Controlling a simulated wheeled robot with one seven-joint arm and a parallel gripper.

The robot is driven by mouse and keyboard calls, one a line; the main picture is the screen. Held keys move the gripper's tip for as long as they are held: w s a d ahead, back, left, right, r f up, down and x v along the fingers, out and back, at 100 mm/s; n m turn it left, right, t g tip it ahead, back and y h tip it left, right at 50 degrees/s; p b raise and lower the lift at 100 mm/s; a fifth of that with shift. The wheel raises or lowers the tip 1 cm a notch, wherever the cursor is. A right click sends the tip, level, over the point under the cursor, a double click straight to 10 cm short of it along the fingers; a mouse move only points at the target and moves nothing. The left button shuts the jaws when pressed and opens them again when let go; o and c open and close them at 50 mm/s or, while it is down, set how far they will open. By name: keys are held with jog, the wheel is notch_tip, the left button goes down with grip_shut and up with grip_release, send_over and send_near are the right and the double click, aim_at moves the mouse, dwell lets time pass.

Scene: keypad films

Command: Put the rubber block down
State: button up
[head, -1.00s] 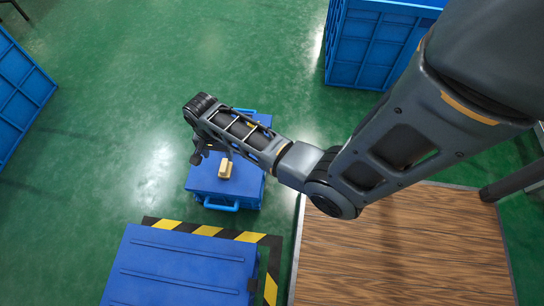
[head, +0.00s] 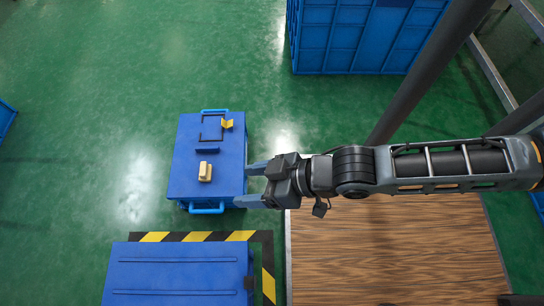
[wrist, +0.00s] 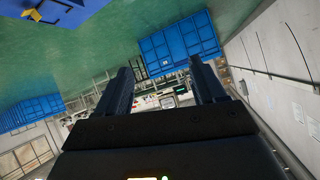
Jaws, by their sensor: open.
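The rubber block (head: 205,172) is a small tan block. It rests on the top of a blue case or cart (head: 226,160) in the head view. My gripper (head: 250,185) is to the right of the block and apart from it, by the right edge of the blue top. Its two fingers are spread with nothing between them. In the wrist view my gripper (wrist: 165,85) also shows open and empty, pointing towards the far part of the room.
A yellow piece (head: 227,124) and a black rectangular outline (head: 212,128) are on the blue top behind the block. A blue lidded box (head: 180,275) stands in front, beside black-and-yellow floor tape (head: 200,237). A wooden surface (head: 390,250) lies at right. Large blue crates (head: 350,35) stand behind.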

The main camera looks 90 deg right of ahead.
jog(key=s+a+r+n+t, duration=0.1)
jog(key=s+r+n, duration=0.1)
jog(key=r, duration=0.5)
jog(key=s+a+r+n+t+y, duration=0.1)
jog(key=s+r+t, duration=0.1)
jog(key=r, duration=0.6)
jog(key=shift+a+n, duration=0.15)
jog(key=shift+n, duration=0.25)
